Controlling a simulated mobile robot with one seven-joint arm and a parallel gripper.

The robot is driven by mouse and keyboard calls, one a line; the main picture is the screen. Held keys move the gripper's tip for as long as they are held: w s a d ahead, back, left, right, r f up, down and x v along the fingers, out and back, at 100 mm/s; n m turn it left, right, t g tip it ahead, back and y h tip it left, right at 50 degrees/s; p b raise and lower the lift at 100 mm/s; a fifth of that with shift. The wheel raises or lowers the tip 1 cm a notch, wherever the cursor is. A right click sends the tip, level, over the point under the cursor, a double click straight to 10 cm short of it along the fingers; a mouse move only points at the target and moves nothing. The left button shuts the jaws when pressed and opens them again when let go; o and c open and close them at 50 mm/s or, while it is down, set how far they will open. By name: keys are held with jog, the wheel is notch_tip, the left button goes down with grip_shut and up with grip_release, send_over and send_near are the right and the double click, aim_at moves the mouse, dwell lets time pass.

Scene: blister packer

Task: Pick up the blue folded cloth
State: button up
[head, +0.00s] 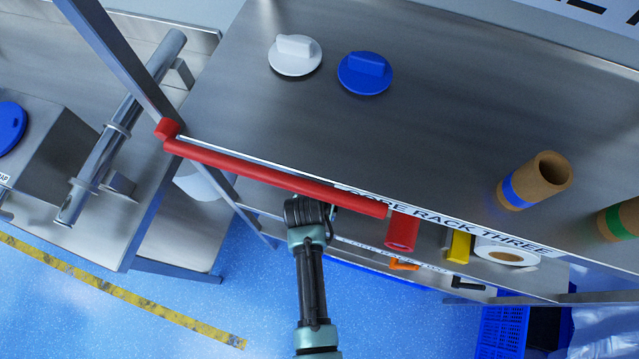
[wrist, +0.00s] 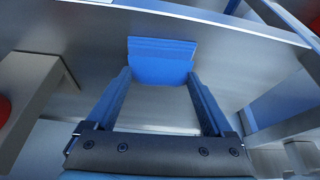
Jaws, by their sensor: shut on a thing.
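The blue folded cloth (wrist: 162,52) shows in the wrist view as a flat, layered blue block at the far end of my fingers. My gripper (wrist: 159,75) has one finger at each side of the cloth and is shut on it. I cannot tell whether the cloth rests on a surface or hangs clear. In the head view my arm reaches up to the front of the rack marked CORE RACK THREE. My fingers and the cloth are hidden there behind my wrist and the rack's top shelf.
The rack's top shelf (head: 430,120) has a red front bar (head: 270,180) close to my wrist. White (head: 295,55) and blue (head: 365,72) knobbed discs and cardboard cores (head: 535,181) stand on it. A red roll (head: 402,231) lies lower, right of my arm. Blue floor is open at front left.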

jog(key=shift+r, duration=0.1)
jog(key=shift+r, duration=0.5)
notch_tip(320, 180, up, 2)
jog(key=shift+w+r+b, duration=0.1)
jog(key=shift+b, duration=0.2)
jog(key=s+a+b, duration=0.3)
jog(key=s+a, duration=0.1)
jog(key=s, duration=1.3)
jog(key=shift+s+a+b, duration=0.15)
jog(key=shift+s+b, duration=0.15)
jog(key=o, duration=0.7)
jog(key=c, duration=0.5)
jog(key=shift+a, duration=0.1)
jog(key=shift+c, duration=0.2)
